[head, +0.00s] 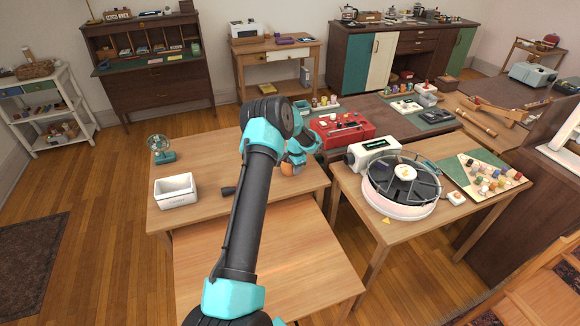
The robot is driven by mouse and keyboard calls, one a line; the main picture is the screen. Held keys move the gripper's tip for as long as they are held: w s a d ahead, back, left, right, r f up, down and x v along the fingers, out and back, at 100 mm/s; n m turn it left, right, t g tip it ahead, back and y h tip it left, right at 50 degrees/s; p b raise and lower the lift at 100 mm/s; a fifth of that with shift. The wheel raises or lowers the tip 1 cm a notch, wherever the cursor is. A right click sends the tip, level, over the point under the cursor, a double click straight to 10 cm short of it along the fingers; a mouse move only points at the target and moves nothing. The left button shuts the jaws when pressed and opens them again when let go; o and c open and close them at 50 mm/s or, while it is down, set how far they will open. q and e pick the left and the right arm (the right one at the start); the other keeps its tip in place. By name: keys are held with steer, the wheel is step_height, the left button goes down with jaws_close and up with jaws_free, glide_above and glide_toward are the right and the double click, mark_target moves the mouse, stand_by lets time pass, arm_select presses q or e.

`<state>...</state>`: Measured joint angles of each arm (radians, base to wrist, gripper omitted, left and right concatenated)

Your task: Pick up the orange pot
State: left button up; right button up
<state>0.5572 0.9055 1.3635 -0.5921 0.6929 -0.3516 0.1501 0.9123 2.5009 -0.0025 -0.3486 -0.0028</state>
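The orange pot (288,170) stands on the light wooden table in the middle of the head view. Only a small orange patch of it shows, because my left arm and gripper cover most of it. A dark handle-like piece (228,190) sticks out to the left of my arm; I cannot tell whether it belongs to the pot. My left gripper (296,162) is over the pot, at its upper edge in the picture. Its fingers are too small and hidden to show whether they are open or touch the pot. My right gripper is not in view.
A white bin (176,191) and a small teal fan (160,149) stand on the table's left part. A red case (342,129) is behind. A round pink-and-black machine (402,185) and a white device (373,152) stand on the right table. The near wooden surface (310,270) is clear.

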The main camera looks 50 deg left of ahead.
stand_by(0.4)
arm_select(q)
jaws_close()
stand_by(0.4)
